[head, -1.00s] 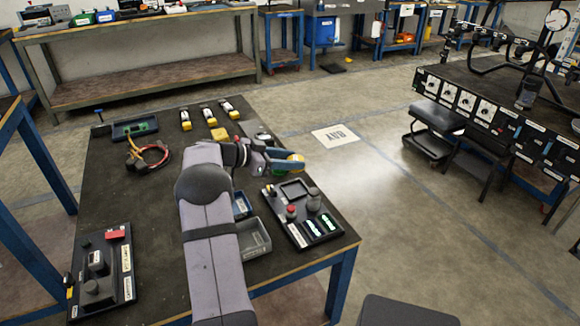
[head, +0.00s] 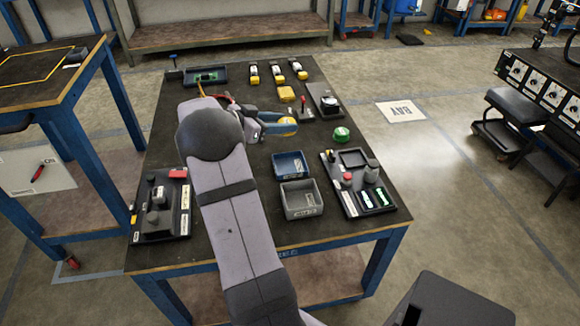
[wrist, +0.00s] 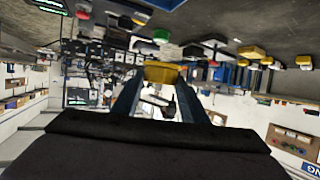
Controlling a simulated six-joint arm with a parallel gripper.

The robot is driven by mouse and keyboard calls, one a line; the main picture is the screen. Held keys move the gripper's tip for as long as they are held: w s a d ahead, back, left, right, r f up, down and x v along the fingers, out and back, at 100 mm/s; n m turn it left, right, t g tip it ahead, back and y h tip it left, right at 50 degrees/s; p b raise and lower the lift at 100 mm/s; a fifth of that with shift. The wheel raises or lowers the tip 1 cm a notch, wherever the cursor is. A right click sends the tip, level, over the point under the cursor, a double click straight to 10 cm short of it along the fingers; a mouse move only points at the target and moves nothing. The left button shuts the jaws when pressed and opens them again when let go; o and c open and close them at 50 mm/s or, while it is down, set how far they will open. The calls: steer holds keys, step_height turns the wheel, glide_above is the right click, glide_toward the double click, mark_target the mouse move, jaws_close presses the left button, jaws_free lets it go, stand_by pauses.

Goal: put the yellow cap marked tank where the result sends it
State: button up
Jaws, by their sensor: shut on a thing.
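My gripper (head: 279,124) is shut on a yellow cap (head: 286,126) and holds it above the middle of the dark bench. In the wrist view the yellow cap (wrist: 162,73) sits between the two fingertips. I cannot read any mark on it. A blue bin (head: 277,173) and a grey bin (head: 290,211) stand on the bench in front of the gripper. To their right is a dark panel (head: 343,195) with a red button and two lit green displays. A green cap (head: 341,134) lies alone near the right edge, to the right of my gripper.
Several white-and-yellow items (head: 276,72) stand at the back, with a yellow block (head: 286,93) before them. A tray with a green board (head: 208,76) is back left. A second panel (head: 160,222) is front left. A cable lies partly behind my arm.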

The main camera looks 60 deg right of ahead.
mark_target(285, 169)
steer(key=f, duration=0.1)
steer(key=s+f, duration=0.1)
steer(key=a+f, duration=0.1)
steer(key=shift+s, duration=0.35)
steer(key=shift+f+b, duration=0.95)
steer(key=shift+f, duration=4.05)
steer(key=shift+f, duration=0.1)
steer(key=o, duration=0.9)
steer(key=shift+c, duration=0.2)
steer(key=shift+g, duration=0.3)
